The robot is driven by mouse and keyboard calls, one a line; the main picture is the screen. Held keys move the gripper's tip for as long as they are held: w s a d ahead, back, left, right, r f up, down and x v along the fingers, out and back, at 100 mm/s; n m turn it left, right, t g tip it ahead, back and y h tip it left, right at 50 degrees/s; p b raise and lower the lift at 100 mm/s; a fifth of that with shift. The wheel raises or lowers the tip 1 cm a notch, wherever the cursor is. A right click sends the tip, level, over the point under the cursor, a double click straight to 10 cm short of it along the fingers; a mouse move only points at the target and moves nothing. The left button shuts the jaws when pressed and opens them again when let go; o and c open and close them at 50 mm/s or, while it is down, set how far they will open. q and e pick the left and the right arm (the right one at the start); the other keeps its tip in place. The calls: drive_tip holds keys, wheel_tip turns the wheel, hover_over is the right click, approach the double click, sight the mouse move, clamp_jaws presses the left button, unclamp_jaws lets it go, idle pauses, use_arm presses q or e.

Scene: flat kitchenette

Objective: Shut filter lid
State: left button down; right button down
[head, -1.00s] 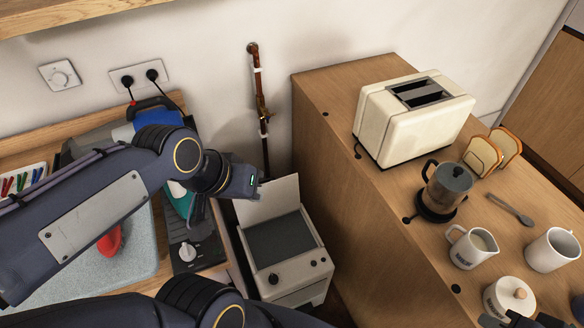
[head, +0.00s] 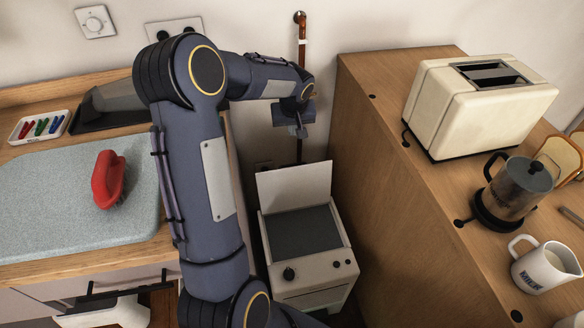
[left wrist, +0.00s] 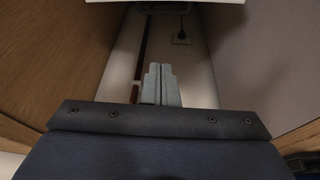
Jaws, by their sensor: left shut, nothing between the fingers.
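The white floor unit (head: 311,287) stands low in the gap between the two counters, with a dark grey top panel (head: 302,232) and knobs on its front. Its white lid (head: 294,190) stands raised, nearly upright, at the back edge of the panel. My left gripper (head: 301,131) is above and behind the lid's upper edge, apart from it in the head view. In the left wrist view its two grey fingers (left wrist: 160,84) are together with nothing between them. A white edge (left wrist: 165,1) crosses the top of that view; I cannot tell if it is the lid. My right gripper is not seen.
The right counter (head: 400,190) bears a cream toaster (head: 455,115), a coffee press (head: 515,190) and a milk jug (head: 545,268). The left counter holds a red brush (head: 108,180) on a speckled board (head: 50,205). A pipe (head: 301,40) runs down the wall behind the gripper.

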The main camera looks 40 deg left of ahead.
use_arm(q)
drive_tip(key=w+a+r+x, duration=0.1)
drive_tip(key=a+x, duration=0.1)
drive_tip(key=x, duration=1.5)
drive_tip(key=shift+n+y, duration=0.3)
drive_tip(key=shift+n, duration=0.1)
drive_tip(key=shift+s+d+f, duration=0.15)
drive_tip(key=shift+s+d, duration=1.3)
drive_tip(key=shift+d, duration=0.25)
